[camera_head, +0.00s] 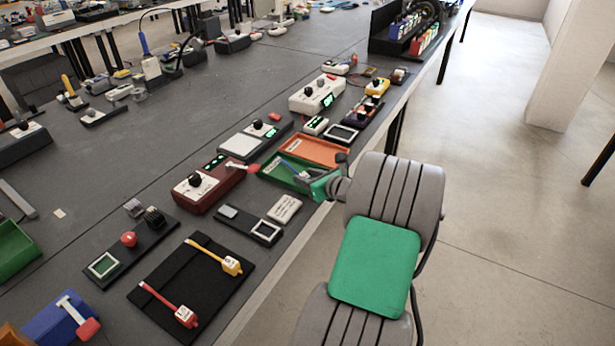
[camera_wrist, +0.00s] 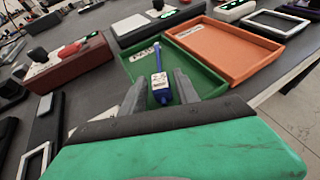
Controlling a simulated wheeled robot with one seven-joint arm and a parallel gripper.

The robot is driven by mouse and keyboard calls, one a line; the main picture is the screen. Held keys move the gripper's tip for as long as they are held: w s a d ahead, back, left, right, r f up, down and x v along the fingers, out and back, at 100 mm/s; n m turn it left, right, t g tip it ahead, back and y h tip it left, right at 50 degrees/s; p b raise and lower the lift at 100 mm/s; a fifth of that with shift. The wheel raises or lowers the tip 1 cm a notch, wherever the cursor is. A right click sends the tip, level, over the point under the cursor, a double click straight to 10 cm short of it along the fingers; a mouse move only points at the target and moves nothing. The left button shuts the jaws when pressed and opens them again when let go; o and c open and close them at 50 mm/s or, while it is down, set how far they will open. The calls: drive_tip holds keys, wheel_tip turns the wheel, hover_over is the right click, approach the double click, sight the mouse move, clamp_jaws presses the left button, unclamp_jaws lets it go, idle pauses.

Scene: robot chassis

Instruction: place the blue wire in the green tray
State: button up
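The green tray (camera_head: 271,171) stands near the table's front edge; it also shows in the wrist view (camera_wrist: 207,80). The blue wire (camera_wrist: 160,88), with a blue block-like end bearing a white label, is inside the outline of the tray. In the head view a thin blue strip of the wire (camera_head: 289,167) shows over the tray. My gripper (camera_wrist: 160,84) reaches over the tray's near side, with one grey finger on each side of the wire. Gaps show between the fingers and the wire, so it looks open. Whether the wire touches the tray floor is hard to tell.
An orange tray (camera_head: 318,150) adjoins the green one on its far side. A red device (camera_head: 207,184) stands to the left. A black mat (camera_head: 190,285) with a yellow wire (camera_head: 230,264) and a red wire (camera_head: 183,315) lies nearer. The surroundings are crowded with devices.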

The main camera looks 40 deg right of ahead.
drive_tip(key=shift+o, duration=0.7)
drive_tip(key=shift+r, duration=0.1)
drive_tip(key=shift+s+r, duration=0.2)
drive_tip(key=shift+s, duration=0.05)
drive_tip(key=p+v, duration=0.1)
drive_tip(key=v, duration=1)
drive_tip(key=shift+s, duration=0.2)
drive_tip(key=shift+r, duration=0.1)
